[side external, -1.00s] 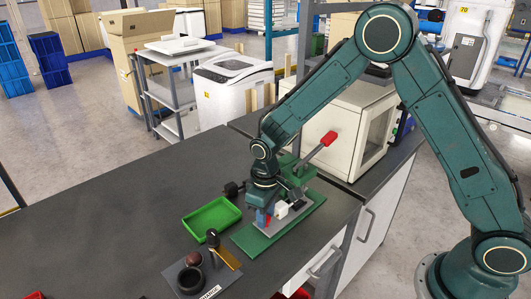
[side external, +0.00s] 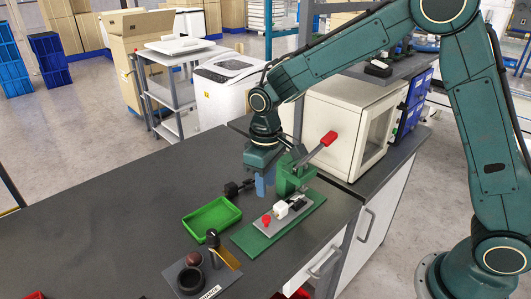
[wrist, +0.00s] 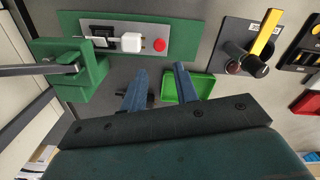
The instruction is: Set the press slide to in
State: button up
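The press (side external: 290,178) is a green frame with a red-tipped lever, standing on a green base plate (side external: 252,238). Its slide is a light grey strip (wrist: 148,33) carrying a black block (wrist: 103,37), a white block (wrist: 131,42) and a red knob (wrist: 160,45). The white block (side external: 282,209) and red knob (side external: 267,220) lie outside the press frame, on its front side. My gripper (side external: 264,186) is raised behind and left of the slide, apart from it. In the wrist view my gripper (wrist: 161,88) has its two blue fingers spread with nothing between them.
A green tray (side external: 211,232) lies left of the press. A black knobbed object (side external: 232,188) lies behind the tray. A dark fixture plate (side external: 222,277) with a black cup, a brown ball and a yellow handle stands in front. A cream box machine (side external: 345,125) stands behind the press.

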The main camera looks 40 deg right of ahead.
aim_at(266, 217)
jog(key=shift+r, duration=1.6)
jog(key=shift+o, duration=1.4)
jog(key=m, duration=1.4)
jog(key=shift+r, duration=0.1)
notch_tip(266, 217, down, 14)
jog(key=shift+r, duration=0.1)
jog(key=shift+c, duration=0.2)
